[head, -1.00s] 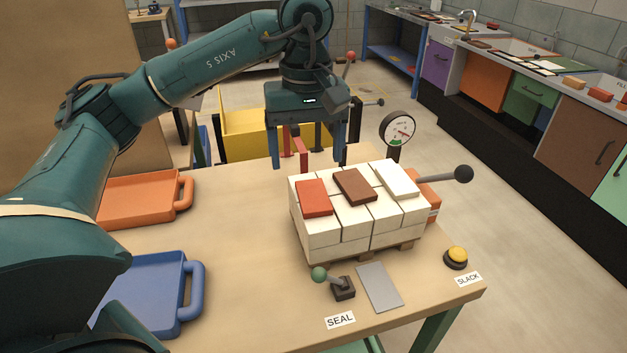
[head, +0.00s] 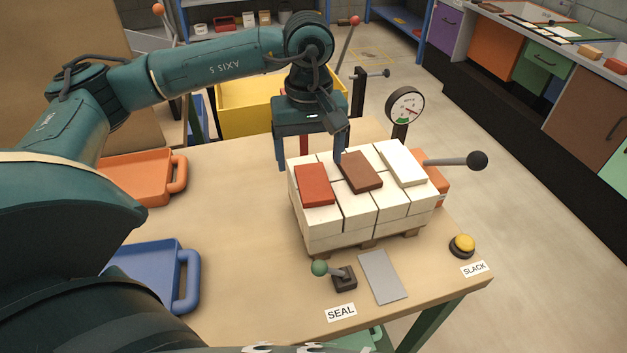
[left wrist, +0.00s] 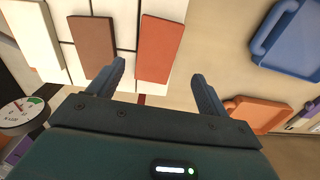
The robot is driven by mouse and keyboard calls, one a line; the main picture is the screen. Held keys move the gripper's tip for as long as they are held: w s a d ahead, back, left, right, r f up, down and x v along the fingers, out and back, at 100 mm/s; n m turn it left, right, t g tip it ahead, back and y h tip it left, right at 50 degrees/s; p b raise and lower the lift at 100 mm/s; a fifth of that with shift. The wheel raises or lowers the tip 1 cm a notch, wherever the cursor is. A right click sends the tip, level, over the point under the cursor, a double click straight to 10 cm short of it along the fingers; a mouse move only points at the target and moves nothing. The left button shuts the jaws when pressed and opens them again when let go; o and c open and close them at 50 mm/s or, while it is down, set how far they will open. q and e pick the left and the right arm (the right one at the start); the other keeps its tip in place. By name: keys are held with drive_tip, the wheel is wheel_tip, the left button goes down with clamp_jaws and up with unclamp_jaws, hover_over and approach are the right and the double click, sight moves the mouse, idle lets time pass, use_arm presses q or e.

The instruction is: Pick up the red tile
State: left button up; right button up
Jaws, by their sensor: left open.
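The red tile (head: 314,184) lies flat on the front left of a stack of white bricks (head: 340,240). A brown tile (head: 360,172) and a white tile (head: 401,164) lie to its right on the same stack. My left gripper (head: 309,165) is open and empty, pointing down at the far side of the stack, just behind the red tile. In the left wrist view, the red tile (left wrist: 159,48) lies ahead of and between the two spread fingers (left wrist: 158,80), nearer the left finger. My right gripper is not in view.
An orange tray (head: 140,180) and a blue tray (head: 150,275) stand on the table's left. A gauge (head: 405,105) and a black-knobbed lever (head: 455,161) stand close by the stack. A green-knobbed lever (head: 335,271), grey plate (head: 380,276) and yellow button (head: 462,245) are in front.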

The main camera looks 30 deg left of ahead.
sight(314, 181)
use_arm(q)
drive_tip(key=f, duration=0.1)
drive_tip(key=f+p, duration=0.1)
drive_tip(key=f, duration=0.3)
drive_tip(key=shift+w+d, duration=0.15)
drive_tip(key=shift+d, duration=0.1)
drive_tip(key=shift+c, duration=0.2)
drive_tip(key=c, duration=1.1)
